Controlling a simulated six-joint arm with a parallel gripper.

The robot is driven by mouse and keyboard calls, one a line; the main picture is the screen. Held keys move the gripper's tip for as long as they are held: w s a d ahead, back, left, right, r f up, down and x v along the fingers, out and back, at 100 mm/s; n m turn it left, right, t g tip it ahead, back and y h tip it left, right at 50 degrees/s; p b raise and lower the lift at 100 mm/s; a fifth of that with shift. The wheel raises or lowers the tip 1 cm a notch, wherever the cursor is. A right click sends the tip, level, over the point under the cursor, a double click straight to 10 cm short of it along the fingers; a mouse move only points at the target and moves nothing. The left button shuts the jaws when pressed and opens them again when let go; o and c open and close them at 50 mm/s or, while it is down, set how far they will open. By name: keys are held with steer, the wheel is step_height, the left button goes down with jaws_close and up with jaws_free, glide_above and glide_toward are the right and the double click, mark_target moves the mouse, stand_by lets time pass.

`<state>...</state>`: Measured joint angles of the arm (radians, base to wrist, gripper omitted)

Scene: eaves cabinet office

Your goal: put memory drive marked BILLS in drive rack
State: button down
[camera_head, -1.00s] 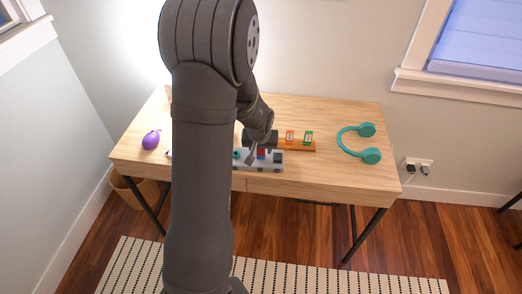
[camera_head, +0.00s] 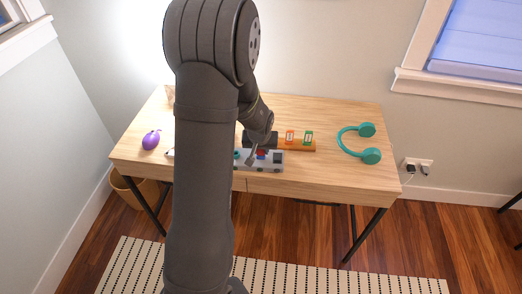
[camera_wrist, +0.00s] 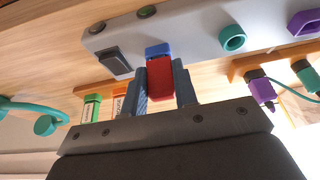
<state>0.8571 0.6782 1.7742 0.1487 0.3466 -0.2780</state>
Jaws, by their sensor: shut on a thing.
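My gripper (camera_wrist: 160,75) is shut on a red drive (camera_wrist: 160,82), with one finger on each side of it. The red drive also shows small in the head view (camera_head: 261,152). A blue piece (camera_wrist: 158,50) sits at its far end, against the grey bar with ports (camera_wrist: 195,38); I cannot tell whether the drive is seated there. No marking is readable on the red drive. The wooden rack (camera_head: 300,148) behind the grey bar holds an orange drive (camera_head: 290,137) and a green drive (camera_head: 308,138).
Teal headphones (camera_head: 370,156) lie at the right of the desk, and a purple object (camera_head: 151,140) is at the left. In the wrist view, a purple plug (camera_wrist: 262,89) and a teal plug stand along the wooden strip. The desk between rack and headphones is clear.

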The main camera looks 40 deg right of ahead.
steer(key=shift+r, duration=0.3)
steer(key=shift+r, duration=1.6)
steer(key=shift+r, duration=2.5)
steer(key=w+d+f, duration=0.2)
steer(key=w+d, duration=0.3)
steer(key=d, duration=0.3)
steer(key=shift+d, duration=0.3)
steer(key=shift+f, duration=2.9)
